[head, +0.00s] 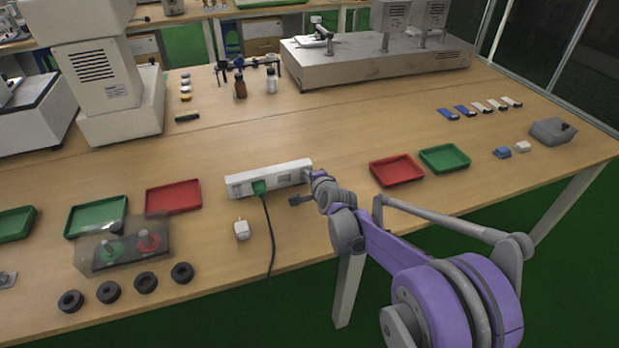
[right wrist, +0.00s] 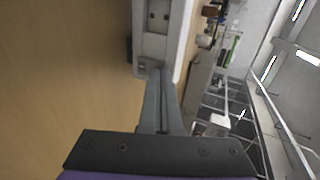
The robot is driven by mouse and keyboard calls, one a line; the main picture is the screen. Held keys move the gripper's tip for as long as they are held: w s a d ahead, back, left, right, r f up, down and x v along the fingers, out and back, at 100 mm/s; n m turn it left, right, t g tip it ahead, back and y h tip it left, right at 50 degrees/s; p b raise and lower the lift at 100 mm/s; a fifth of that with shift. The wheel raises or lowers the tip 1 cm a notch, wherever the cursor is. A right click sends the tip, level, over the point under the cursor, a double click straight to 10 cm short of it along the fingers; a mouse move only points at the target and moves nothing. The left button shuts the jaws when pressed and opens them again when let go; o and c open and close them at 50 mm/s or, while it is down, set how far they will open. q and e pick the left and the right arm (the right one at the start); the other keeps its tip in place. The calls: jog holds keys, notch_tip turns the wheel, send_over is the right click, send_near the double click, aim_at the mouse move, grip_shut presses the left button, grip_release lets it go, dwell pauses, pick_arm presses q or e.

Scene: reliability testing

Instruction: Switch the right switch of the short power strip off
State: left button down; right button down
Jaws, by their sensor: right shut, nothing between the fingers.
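The short white power strip (head: 268,179) lies on the wooden table in the head view, with a green plug (head: 259,187) and its black cord in it. Its right end is at my right gripper (head: 309,184), partly hidden by the gripper. In the right wrist view the strip (right wrist: 157,45) runs up from the fingertips, with dark socket holes showing. The shut, empty fingers of my right gripper (right wrist: 158,72) reach the strip's near end, at or very close to its switch. I cannot tell whether they touch, nor the switch's position. My left gripper is not in view.
A white adapter (head: 241,229) stands in front of the strip. Red (head: 397,170) and green (head: 444,158) trays lie to the right, with another red tray (head: 173,196) to the left. Several black rings and a clear box (head: 122,245) with buttons are at front left.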

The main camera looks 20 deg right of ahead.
jog(key=shift+w+r, duration=0.15)
jog(key=shift+r+p, duration=0.45)
jog(key=shift+r, duration=0.25)
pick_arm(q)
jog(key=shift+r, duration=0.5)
